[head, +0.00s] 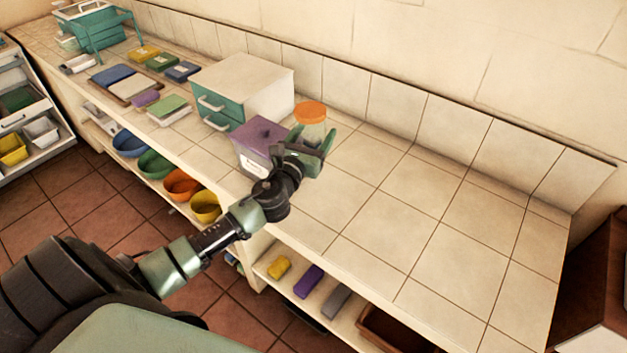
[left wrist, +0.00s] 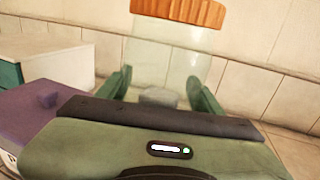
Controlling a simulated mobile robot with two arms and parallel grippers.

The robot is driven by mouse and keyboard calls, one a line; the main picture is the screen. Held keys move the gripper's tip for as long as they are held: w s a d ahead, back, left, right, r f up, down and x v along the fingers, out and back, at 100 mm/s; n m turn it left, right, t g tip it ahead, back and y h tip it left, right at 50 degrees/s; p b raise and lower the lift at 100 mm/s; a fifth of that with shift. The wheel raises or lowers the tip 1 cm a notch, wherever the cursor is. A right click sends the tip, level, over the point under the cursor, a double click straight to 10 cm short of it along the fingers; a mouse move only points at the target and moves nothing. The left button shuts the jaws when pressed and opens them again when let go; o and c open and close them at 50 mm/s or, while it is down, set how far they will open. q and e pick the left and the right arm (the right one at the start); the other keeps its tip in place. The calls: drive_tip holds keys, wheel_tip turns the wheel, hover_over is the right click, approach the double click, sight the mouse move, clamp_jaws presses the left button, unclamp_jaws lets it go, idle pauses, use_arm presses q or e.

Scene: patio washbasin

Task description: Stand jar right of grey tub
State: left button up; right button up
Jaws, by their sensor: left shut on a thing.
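The jar (head: 311,112) is clear glass with an orange lid and looks upright in the head view. It also shows in the left wrist view (left wrist: 165,62), between the green fingers. My left gripper (head: 311,146) is shut on the jar; I cannot tell whether the jar's base touches the counter. Just left of it stands a tub (head: 262,132) with a purple lid, a greyish-purple body and a white label; its lid and knob show in the left wrist view (left wrist: 45,108). I see no other tub beside the jar. My right gripper is not in view.
A white cabinet (head: 255,83) with green drawers stands behind and left of the tub. The tiled counter (head: 440,220) is clear to the right of the jar. A tiled backsplash (head: 390,105) runs along the rear. Coloured bowls and blocks sit on the shelf below.

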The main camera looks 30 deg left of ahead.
use_arm(q)
wheel_tip(320, 180, down, 14)
drive_tip(key=b, duration=0.7)
drive_tip(key=shift+f, duration=0.15)
drive_tip(key=o, duration=1.3)
drive_tip(key=shift+f, duration=0.1)
drive_tip(key=shift+c, duration=0.2)
